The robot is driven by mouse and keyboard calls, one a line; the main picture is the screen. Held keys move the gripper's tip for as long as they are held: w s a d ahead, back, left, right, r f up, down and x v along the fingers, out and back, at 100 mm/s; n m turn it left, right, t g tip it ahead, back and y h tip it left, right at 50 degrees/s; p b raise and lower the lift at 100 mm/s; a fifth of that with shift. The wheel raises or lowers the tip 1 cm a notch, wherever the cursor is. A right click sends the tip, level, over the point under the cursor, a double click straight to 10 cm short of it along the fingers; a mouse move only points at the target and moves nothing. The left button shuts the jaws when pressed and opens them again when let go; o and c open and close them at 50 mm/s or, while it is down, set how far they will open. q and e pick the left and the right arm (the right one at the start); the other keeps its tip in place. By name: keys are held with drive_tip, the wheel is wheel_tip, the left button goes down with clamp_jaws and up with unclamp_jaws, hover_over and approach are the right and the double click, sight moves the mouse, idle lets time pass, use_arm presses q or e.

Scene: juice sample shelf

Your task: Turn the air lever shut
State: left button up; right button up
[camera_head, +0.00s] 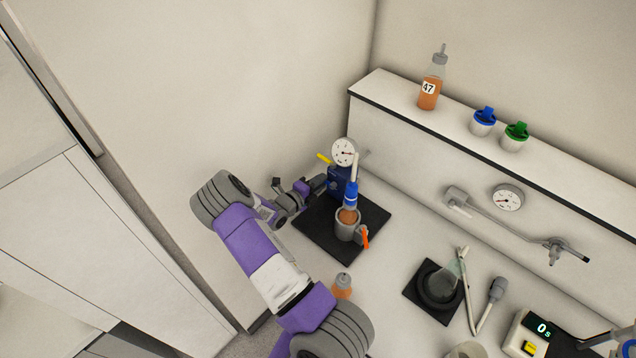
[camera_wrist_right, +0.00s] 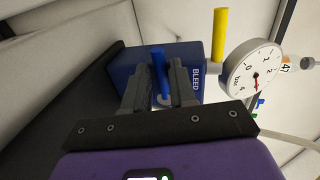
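A dark blue block (camera_wrist_right: 187,55) marked BLEED carries a round dial gauge (camera_wrist_right: 251,69), a yellow lever (camera_wrist_right: 220,36) and a blue lever (camera_wrist_right: 158,66). I cannot tell from labels which lever is the air lever. In the head view, the block (camera_head: 338,181) stands on a black mat, with the yellow lever (camera_head: 323,158) sticking out left of the gauge (camera_head: 344,152). My right gripper (camera_wrist_right: 162,80) is open, with its fingers on either side of the blue lever and gaps visible between. In the head view, my right gripper (camera_head: 313,186) is at the block's left side. My left gripper is not in view.
A small orange bottle (camera_head: 342,286) is near my arm. A shelf (camera_head: 398,90) runs behind.

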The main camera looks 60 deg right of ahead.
drive_tip(key=shift+o, duration=1)
drive_tip(key=shift+w, duration=0.1)
drive_tip(key=v, duration=0.7)
drive_tip(key=shift+a, duration=0.3)
